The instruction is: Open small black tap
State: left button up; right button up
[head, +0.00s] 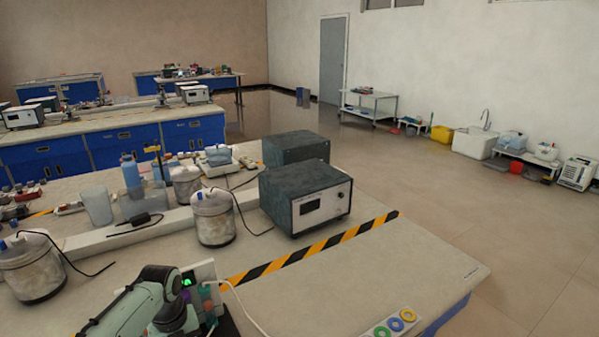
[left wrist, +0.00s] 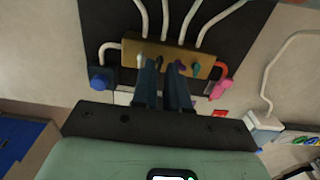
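In the left wrist view a brass-coloured manifold block (left wrist: 130,49) sits on a black panel (left wrist: 105,22) with several white pipes rising from it. Small dark, purple (left wrist: 180,67) and green (left wrist: 197,68) taps are on its front. A larger blue tap (left wrist: 98,80) is at its left end and a pink one (left wrist: 219,89) at its right end. My left gripper (left wrist: 162,66) reaches the block, its two dark blue fingers close together with a narrow gap. The fingers hide part of the block. Whether a small black tap is between the fingertips is unclear. My right gripper is not in view.
In the head view a grey instrument box (head: 306,198) stands on the bench behind a yellow-black tape line (head: 300,252). White-lidded jars (head: 214,217) and cables stand to its left. Coloured rings (head: 392,323) lie at the front edge. The bench's right part is clear.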

pick_arm(q)
jog(key=shift+f, duration=0.25)
jog(key=shift+r+p, duration=0.3)
jog(key=shift+p, duration=0.2)
dwell(0.6)
grip_shut()
jog(key=shift+r+n+p, duration=0.15)
jog(key=shift+n+p, duration=0.6)
jog(key=shift+n, duration=0.45)
jog(key=n+p, duration=0.1)
jog(key=n, duration=0.1)
jog(key=shift+n, duration=1.2)
